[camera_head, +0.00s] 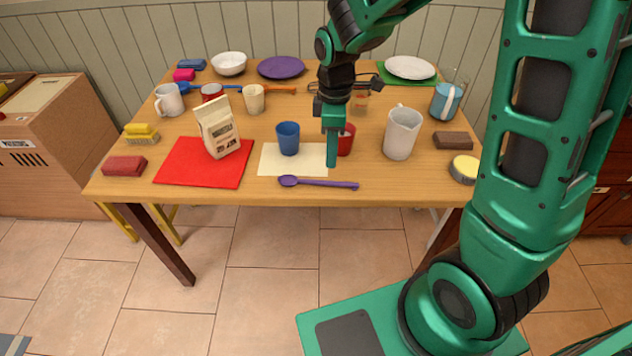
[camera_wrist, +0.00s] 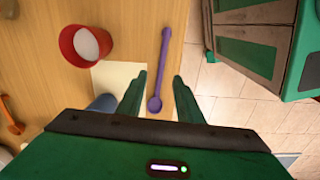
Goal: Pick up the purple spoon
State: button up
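The purple spoon (camera_head: 322,183) lies flat along the front edge of the wooden table, its bowl to the left and its handle to the right. My gripper (camera_head: 331,165) points down above the table, just behind the spoon's handle in the head view. In the wrist view my gripper (camera_wrist: 160,76) is open and empty. The spoon (camera_wrist: 164,48) shows in line with the gap between the fingers, its bowl nearest the palm. The fingers appear to be above the spoon; the exact height is hard to tell.
A red cup (camera_head: 346,139) stands close beside my gripper, and a blue cup (camera_head: 288,138) stands left on a cream mat (camera_head: 270,164). A white pitcher (camera_head: 402,133) stands to the right. The table (camera_head: 225,194) is clear around the spoon; its front edge is very near.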

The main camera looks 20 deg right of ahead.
aim_at(331, 181)
jog(key=shift+s+d+f, duration=0.1)
jog(key=shift+f, duration=2.25)
jog(key=shift+s+f, duration=0.1)
jog(key=shift+f, duration=2.2)
grip_shut()
